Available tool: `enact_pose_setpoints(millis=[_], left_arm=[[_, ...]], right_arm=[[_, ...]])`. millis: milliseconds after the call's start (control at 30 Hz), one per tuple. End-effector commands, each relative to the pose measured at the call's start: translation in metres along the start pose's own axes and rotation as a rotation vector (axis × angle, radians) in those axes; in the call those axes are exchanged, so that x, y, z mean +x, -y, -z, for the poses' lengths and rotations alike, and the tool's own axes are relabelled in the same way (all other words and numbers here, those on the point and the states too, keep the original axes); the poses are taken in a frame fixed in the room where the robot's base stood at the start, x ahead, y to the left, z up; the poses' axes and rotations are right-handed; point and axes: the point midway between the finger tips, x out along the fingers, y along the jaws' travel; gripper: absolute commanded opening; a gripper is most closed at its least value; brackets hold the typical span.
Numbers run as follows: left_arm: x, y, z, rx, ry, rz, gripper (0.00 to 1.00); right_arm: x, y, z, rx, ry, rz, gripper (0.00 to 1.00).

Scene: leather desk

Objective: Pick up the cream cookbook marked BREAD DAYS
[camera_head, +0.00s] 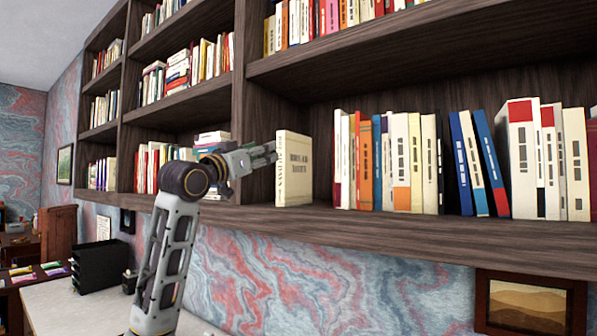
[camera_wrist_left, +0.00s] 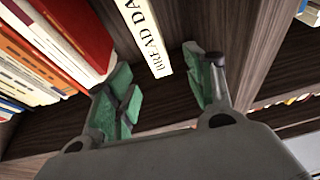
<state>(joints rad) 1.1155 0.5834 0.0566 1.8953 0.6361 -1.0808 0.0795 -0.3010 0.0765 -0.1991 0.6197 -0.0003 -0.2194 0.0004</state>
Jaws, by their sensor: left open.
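The cream cookbook (camera_head: 295,168) stands upright at the left end of a row on the shelf, its cover and spine showing in the head view. In the left wrist view its cream spine (camera_wrist_left: 146,36) reads "BREAD DA", the rest cut off by the frame. My left gripper (camera_head: 271,153) is open just left of the book, its fingers pointing at the spine. In the wrist view the spine's end appears between the green-padded fingertips (camera_wrist_left: 160,68). Neither finger visibly grips it, and I cannot tell whether the tips reach past the spine. My right gripper is not in view.
The dark wooden shelf (camera_head: 400,229) holds several books right of the cookbook, with a small gap before a cream and red group (camera_head: 345,160). A vertical divider (camera_head: 256,120) stands behind my gripper. Another shelf board (camera_head: 400,42) runs above. A framed picture (camera_head: 527,305) hangs below.

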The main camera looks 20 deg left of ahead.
Motion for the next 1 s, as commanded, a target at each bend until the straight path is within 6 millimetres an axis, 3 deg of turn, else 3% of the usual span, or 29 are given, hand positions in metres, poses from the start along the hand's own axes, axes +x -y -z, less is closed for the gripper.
enact_pose_setpoints(millis=[533,1000], left_arm=[[-0.004,-0.006,-0.037,-0.043,0.169,-0.021,0.54],[-0.002,-0.006,-0.038,-0.051,0.176,-0.019,0.54]], right_arm=[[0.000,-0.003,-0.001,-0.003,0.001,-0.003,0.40],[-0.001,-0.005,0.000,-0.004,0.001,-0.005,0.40]])
